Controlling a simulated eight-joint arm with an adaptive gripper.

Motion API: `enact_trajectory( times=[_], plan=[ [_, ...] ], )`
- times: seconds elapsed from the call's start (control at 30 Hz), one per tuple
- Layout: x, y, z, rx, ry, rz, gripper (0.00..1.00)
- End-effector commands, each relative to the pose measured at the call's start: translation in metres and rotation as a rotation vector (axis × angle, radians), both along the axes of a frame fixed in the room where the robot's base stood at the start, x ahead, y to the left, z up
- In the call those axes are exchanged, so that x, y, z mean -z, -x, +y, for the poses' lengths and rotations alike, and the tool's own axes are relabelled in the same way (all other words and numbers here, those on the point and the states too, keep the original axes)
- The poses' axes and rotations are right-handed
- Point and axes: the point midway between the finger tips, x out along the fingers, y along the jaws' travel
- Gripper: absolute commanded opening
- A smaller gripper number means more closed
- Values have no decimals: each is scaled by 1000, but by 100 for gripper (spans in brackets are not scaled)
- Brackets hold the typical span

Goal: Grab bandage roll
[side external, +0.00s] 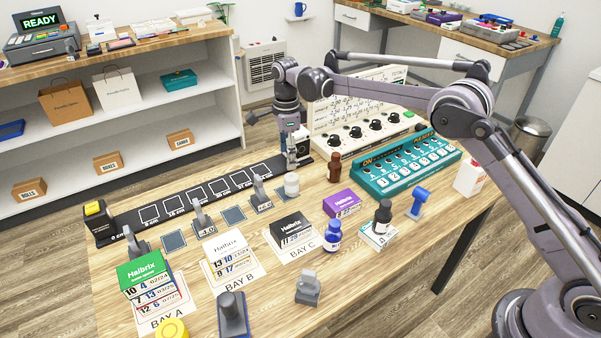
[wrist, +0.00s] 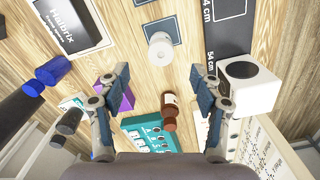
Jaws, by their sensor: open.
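The bandage roll is a short white cylinder (side external: 291,184) standing on the table beside the dark measuring strip, near the strip's right end. In the wrist view the roll (wrist: 160,50) shows at upper middle with its round top and core visible. My gripper (wrist: 161,84) is open and empty, its two blue-grey fingertips spread left and right. The roll lies ahead of the gap between them, apart from both. In the side view my gripper (side external: 297,152) hangs behind the roll, near the strip's end, and its fingers are hard to make out.
A brown bottle (side external: 334,166) and a purple box (side external: 342,203) stand right of the roll. A grey clamp-like piece (side external: 261,192) stands close at its left. A black-topped box (side external: 291,233) sits in front.

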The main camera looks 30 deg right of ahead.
Motion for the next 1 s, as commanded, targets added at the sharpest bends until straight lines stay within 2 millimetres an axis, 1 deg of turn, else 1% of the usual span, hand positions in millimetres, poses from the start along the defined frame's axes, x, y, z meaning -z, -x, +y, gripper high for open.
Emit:
enact_trajectory(
  times=[0.2,0.3,0.57,0.73,0.83,1.0],
  plan=[
    [31,0,0,1,0,0,65],
    [43,0,0,0,0,0,65],
    [61,0,-2,0,0,0,65],
    [85,1,-7,-1,0,0,65],
    [96,0,-7,-1,0,0,65],
    [104,1,-7,-1,0,-1,65]
  ],
)
